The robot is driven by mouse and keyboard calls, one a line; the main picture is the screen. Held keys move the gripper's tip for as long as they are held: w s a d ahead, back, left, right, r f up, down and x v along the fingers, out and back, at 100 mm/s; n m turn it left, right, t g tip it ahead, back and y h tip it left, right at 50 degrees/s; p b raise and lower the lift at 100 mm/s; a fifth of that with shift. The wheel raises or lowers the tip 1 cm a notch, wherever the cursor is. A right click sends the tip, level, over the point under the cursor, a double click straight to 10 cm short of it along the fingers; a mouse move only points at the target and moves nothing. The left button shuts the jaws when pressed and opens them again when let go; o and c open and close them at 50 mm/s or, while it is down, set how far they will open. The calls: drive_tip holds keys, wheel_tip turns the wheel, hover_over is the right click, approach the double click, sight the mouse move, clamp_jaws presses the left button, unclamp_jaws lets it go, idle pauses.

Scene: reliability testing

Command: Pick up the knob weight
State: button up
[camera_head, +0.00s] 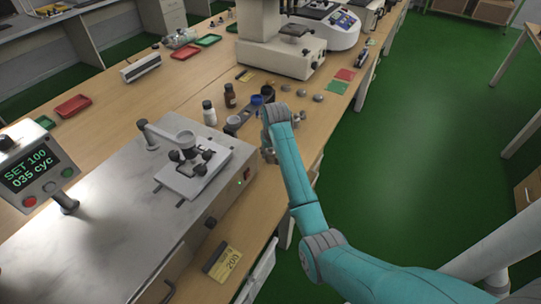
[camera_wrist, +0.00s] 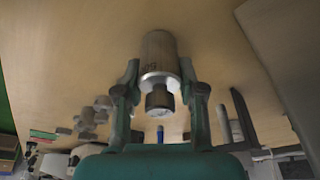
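In the wrist view a grey metal knob weight (camera_wrist: 160,52) with dark markings on its side and a darker knob (camera_wrist: 159,98) lies between the two fingers of my gripper (camera_wrist: 160,78). The fingers flank it closely, one on each side. I cannot tell whether they press on it or leave a thin gap. Its far end is close to or on the wooden table. In the head view my gripper (camera_head: 268,152) is low at the table's right edge, mostly behind my own arm, and the weight there is hidden.
Several small grey weights (camera_head: 300,93) sit on the table (camera_head: 185,100) beyond my arm. A brown bottle (camera_head: 230,96) and a white bottle (camera_head: 209,113) stand left of my arm. A metal test machine (camera_head: 110,215) fills the near left. Green floor lies right.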

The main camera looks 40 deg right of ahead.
drive_tip(key=shift+r, duration=0.1)
clamp_jaws()
wheel_tip(320, 180, up, 10)
drive_tip(key=shift+f, duration=0.1)
idle(0.4)
drive_tip(key=shift+f, duration=3.5)
drive_tip(key=shift+w, duration=0.1)
